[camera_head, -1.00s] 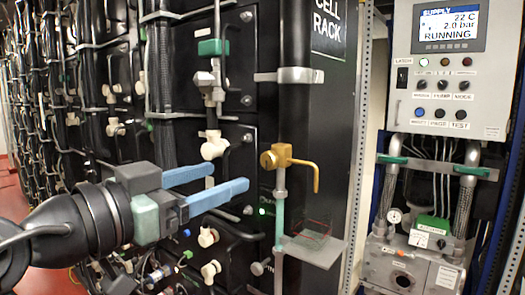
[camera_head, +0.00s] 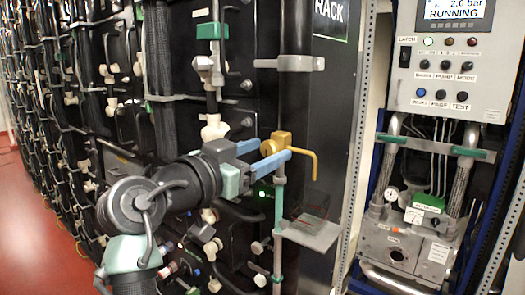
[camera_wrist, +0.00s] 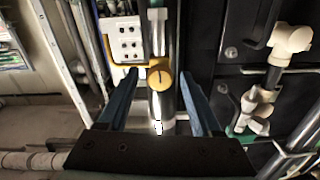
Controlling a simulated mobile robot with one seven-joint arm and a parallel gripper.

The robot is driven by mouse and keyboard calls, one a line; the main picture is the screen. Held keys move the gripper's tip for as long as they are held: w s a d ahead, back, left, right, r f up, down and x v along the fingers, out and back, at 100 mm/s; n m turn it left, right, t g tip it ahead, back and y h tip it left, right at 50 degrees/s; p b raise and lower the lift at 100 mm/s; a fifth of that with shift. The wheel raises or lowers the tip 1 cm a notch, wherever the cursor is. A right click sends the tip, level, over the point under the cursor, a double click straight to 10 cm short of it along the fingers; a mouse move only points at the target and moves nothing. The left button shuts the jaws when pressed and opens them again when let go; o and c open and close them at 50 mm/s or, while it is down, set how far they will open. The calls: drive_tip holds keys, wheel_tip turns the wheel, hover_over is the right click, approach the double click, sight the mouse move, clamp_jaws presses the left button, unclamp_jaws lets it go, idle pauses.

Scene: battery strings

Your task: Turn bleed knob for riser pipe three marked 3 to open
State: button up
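In the wrist view my gripper (camera_wrist: 157,82) has one finger on each side of the knob, with visible gaps. The nearer finger hides part of the knob in the head view. No number 3 is readable.
A small grey shelf (camera_head: 310,234) juts out below the spout. A control panel (camera_head: 447,60) showing RUNNING stands at right above a pump unit (camera_head: 405,245). Several white fittings and black hoses line the rack at left. Red floor (camera_head: 35,225) is open at left.

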clamp_jaws()
